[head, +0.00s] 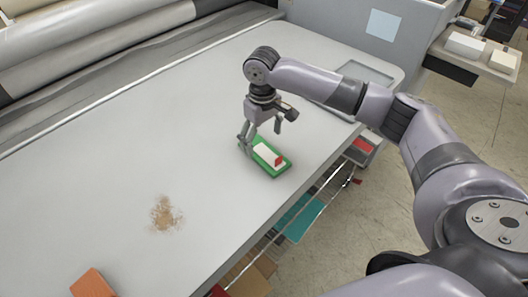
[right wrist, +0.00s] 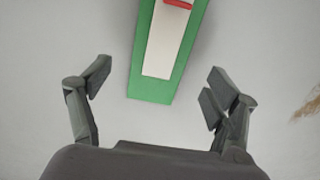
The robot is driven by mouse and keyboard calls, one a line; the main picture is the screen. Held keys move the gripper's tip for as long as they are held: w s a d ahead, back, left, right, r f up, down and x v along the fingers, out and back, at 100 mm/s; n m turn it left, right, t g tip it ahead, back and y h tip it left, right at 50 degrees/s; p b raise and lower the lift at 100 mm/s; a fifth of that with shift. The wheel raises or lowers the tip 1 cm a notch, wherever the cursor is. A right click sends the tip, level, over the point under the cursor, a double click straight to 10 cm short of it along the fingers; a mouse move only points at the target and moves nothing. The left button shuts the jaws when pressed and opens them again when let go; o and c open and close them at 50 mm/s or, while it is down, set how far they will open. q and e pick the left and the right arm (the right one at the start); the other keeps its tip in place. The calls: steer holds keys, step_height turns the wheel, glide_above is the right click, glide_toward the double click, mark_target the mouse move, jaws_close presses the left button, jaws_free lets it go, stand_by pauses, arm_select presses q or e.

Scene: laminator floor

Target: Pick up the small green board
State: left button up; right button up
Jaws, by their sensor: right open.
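The small green board (head: 286,171) lies flat on the grey table near its right edge, with a white panel and a red piece on top. It also shows in the right wrist view (right wrist: 150,88), at the upper middle, its near end between the fingers' lines. My right gripper (head: 262,142) is above the board's far end, pointing down. Its two fingers (right wrist: 157,88) are spread and empty, one on each side of the board, apart from it. My left gripper is in neither view.
A brown crumbly patch (head: 165,214) and an orange block (head: 92,284) are on the table (head: 120,150) at the left. Large rollers (head: 95,45) run along the back. A wire shelf (head: 295,218) with coloured sheets is below the right edge.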

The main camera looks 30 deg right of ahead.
mark_target(264, 152)
steer(key=shift+s+d+f+p, duration=0.15)
steer(key=shift+f+p, duration=0.15)
steer(key=shift+f, duration=0.8)
steer(key=shift+s+a+f+p, duration=0.15)
steer(key=shift+f+p, duration=0.1)
steer(key=shift+f, duration=0.85)
steer(key=shift+d, duration=0.1)
steer(key=c, duration=1.2)
